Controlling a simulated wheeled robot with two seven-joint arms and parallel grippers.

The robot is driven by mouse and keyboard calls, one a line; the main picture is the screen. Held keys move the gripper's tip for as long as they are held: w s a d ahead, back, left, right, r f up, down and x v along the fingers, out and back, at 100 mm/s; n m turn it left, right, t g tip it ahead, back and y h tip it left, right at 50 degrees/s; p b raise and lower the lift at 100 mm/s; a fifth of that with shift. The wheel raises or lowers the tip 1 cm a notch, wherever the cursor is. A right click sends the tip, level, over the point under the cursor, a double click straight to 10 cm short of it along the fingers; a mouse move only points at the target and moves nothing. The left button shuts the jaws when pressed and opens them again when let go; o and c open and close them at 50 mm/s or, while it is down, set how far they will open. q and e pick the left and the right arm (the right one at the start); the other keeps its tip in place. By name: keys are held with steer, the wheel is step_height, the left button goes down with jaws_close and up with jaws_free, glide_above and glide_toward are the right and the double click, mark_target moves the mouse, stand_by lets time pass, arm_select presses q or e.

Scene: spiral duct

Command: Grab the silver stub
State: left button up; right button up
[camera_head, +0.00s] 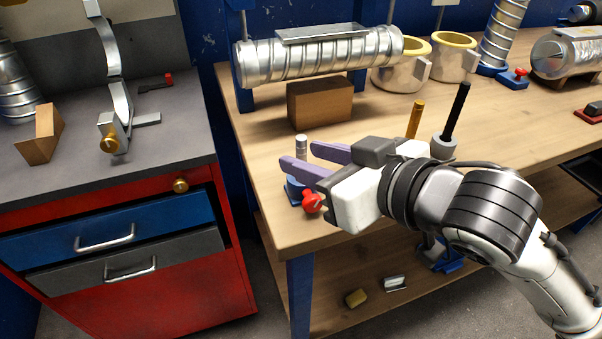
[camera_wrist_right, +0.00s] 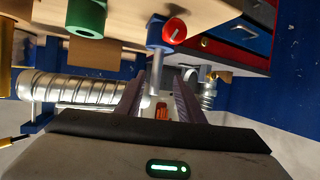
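The silver stub (camera_head: 301,146) stands upright near the front left corner of the wooden bench, on a small blue holder (camera_head: 296,187) with a red knob (camera_head: 312,203). Its lower part is hidden behind my right gripper (camera_head: 303,158) in the head view. That gripper is open, with its two purple fingers pointing left at the stub. In the right wrist view, which is upside down, the stub (camera_wrist_right: 155,76) shows between the fingers of the gripper (camera_wrist_right: 158,92), near their tips. I see no finger closed on it. My left gripper is not in view.
A cardboard box (camera_head: 320,103) and a large spiral duct (camera_head: 320,56) on blue stands lie behind. Upright orange (camera_head: 416,119) and black (camera_head: 457,110) rods stand near my right wrist. A red tool cabinet (camera_head: 140,285) is left, across a gap.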

steer(key=x, duration=0.7)
steer(key=shift+w+d+r, duration=0.15)
steer(key=shift+w, duration=0.2)
jaws_close()
